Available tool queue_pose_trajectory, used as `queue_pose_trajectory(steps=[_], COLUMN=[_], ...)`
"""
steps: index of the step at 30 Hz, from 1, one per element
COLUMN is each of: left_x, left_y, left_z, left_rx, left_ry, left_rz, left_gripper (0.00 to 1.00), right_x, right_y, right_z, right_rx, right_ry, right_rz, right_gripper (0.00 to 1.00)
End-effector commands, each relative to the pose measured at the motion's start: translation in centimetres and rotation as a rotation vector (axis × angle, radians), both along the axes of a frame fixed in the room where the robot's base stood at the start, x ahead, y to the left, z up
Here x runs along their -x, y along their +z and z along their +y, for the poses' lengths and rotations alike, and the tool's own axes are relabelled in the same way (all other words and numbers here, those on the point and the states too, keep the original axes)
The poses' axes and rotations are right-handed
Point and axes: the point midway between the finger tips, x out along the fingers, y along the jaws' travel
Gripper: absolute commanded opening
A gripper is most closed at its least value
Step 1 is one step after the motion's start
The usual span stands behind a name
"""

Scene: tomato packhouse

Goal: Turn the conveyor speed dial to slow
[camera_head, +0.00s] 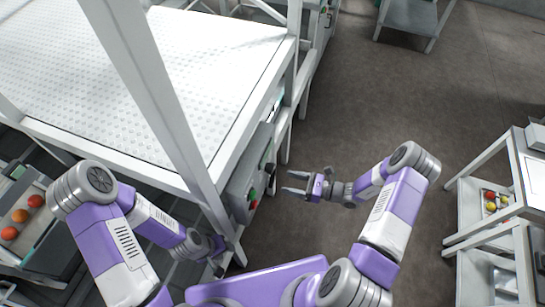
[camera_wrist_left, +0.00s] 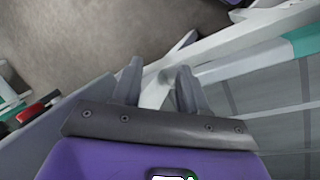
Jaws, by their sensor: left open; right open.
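The grey control box (camera_head: 246,178) is fixed to the side of the white conveyor frame, with a red and a green button near its lower end. A small black knob (camera_head: 268,170), seemingly the speed dial, sticks out from its face; its setting is too small to read. My right gripper (camera_head: 291,182) is open and empty, to the right of the box and apart from it. My left gripper (camera_head: 218,267) is low beside the frame, below the box; its open, empty fingers show in the left wrist view (camera_wrist_left: 157,84). There a red button (camera_wrist_left: 36,108) shows at the left.
The white perforated conveyor table (camera_head: 120,75) fills the upper left, with a thick white post in front. A crate with tomatoes (camera_head: 30,225) stands at the lower left. A white shelf rack (camera_head: 485,165) stands at the right. The floor between is clear.

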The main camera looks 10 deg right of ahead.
Motion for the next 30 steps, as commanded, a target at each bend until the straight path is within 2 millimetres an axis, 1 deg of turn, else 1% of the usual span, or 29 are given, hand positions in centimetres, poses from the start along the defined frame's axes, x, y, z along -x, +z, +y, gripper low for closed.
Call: queue_pose_trajectory(steps=[1, 2, 5, 15, 18, 23, 29, 30], left_x=[0.0, 0.0, 0.0, 0.0, 0.0, 0.0, 0.0, 0.0], left_y=[0.2, 0.2, 0.2, -0.2, -0.3, -0.3, -0.3, -0.3], left_z=[0.0, 0.0, 0.0, 0.0, 0.0, 0.0, 0.0, 0.0], left_rx=[0.0, 0.0, 0.0, 0.0, 0.0, 0.0, 0.0, 0.0], left_ry=[0.0, 0.0, 0.001, 0.001, 0.001, 0.0, 0.0, 0.0], left_rz=[0.001, 0.001, 0.001, 0.001, 0.001, 0.001, 0.001, 0.001], left_gripper=[0.43, 0.43, 0.43, 0.43, 0.43, 0.43, 0.43, 0.43], right_x=[-0.6, -0.8, -1.6, -4.4, -5.0, -5.4, -5.4, -5.4], right_y=[0.5, 0.7, 1.0, 1.0, 1.0, 1.0, 1.0, 1.0], right_z=[-0.8, -1.1, -1.2, 3.1, 4.0, 4.6, 4.6, 4.6], right_rx=[-0.025, -0.035, -0.056, -0.056, -0.056, -0.054, -0.054, -0.054], right_ry=[-0.036, -0.052, -0.077, -0.073, -0.074, -0.075, -0.075, -0.075], right_rz=[-0.009, -0.012, -0.021, -0.021, -0.021, -0.02, -0.021, -0.021], right_gripper=[0.69, 0.69, 0.69, 0.69, 0.69, 0.69, 0.69, 0.68])
